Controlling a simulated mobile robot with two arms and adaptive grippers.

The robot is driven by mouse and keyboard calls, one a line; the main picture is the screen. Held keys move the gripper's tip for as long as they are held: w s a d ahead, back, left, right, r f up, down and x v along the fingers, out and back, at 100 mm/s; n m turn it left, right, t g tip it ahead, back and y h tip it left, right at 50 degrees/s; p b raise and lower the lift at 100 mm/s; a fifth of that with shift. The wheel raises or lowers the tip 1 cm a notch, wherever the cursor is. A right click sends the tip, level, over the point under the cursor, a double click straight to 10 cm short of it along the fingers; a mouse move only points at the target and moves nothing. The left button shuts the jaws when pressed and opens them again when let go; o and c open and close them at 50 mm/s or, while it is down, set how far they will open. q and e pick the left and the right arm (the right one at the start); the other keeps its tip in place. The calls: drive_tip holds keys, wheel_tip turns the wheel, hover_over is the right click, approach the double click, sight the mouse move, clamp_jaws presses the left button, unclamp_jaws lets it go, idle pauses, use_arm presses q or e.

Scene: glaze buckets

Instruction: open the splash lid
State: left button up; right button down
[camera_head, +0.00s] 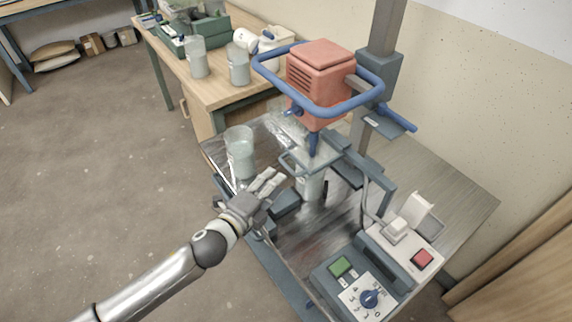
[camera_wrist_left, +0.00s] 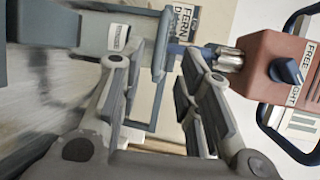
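The splash lid (camera_head: 292,127) looks like a clear guard below the red mixer motor (camera_head: 319,75); its exact outline is hard to make out. A blue-grey bar (camera_head: 288,163) sticks out from that spot toward my left gripper. My left gripper (camera_head: 270,182) is left of the bar, close to the bucket (camera_head: 309,186) under the mixer. In the left wrist view its fingers (camera_wrist_left: 160,85) are apart. I cannot tell whether a finger touches the loop. My right gripper is not in view.
A clear bucket (camera_head: 240,158) stands at the left of the metal bench. A blue ring handle (camera_head: 268,72) surrounds the motor. A control box with a dial (camera_head: 368,298) and a red-button unit (camera_head: 422,259) fill the front right. Another table (camera_head: 215,92) holds several containers.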

sight(287, 166)
use_arm(q)
drive_tip(key=x, duration=0.8)
drive_tip(key=shift+w+d+f, duration=0.1)
drive_tip(key=shift+w+f, duration=0.05)
drive_tip(key=shift+w, duration=0.05)
drive_tip(key=c, duration=0.7)
clamp_jaws()
drive_tip(key=shift+f, duration=0.1)
